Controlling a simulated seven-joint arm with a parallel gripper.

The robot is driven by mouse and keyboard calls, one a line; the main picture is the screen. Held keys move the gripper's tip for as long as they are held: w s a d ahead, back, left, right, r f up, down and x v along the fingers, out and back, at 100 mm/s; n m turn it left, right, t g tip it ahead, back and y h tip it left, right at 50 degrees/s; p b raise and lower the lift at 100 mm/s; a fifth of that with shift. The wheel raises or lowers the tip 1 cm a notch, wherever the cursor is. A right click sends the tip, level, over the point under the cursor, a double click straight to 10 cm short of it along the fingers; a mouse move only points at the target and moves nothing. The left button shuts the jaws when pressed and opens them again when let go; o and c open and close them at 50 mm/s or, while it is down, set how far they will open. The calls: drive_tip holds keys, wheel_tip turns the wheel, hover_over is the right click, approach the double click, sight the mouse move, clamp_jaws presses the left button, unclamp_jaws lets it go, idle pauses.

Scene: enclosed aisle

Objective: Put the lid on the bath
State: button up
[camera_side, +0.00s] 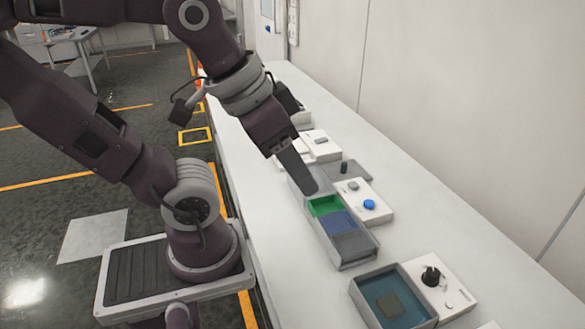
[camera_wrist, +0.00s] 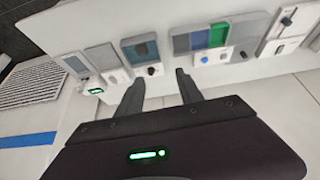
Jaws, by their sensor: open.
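The bath (camera_side: 362,293) looks to be the grey open box with teal inside at the front right of the side view; a dark block sits in it. It also shows in the wrist view (camera_wrist: 140,48). My gripper (camera_side: 308,188) is open and empty, pointing down near the sectioned tray, apart from both. Its two fingers show in the wrist view (camera_wrist: 160,76).
A grey tray (camera_side: 358,262) with green, blue and grey sections lies between bath and lid. White boxes with a blue button (camera_side: 369,204) and a black knob (camera_side: 431,275) stand beside them. A wall (camera_side: 470,120) runs along the back. The bench's right side is largely bare.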

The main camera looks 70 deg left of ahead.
drive_tip(key=shift+s+f, duration=0.2)
drive_tip(key=shift+s, duration=0.15)
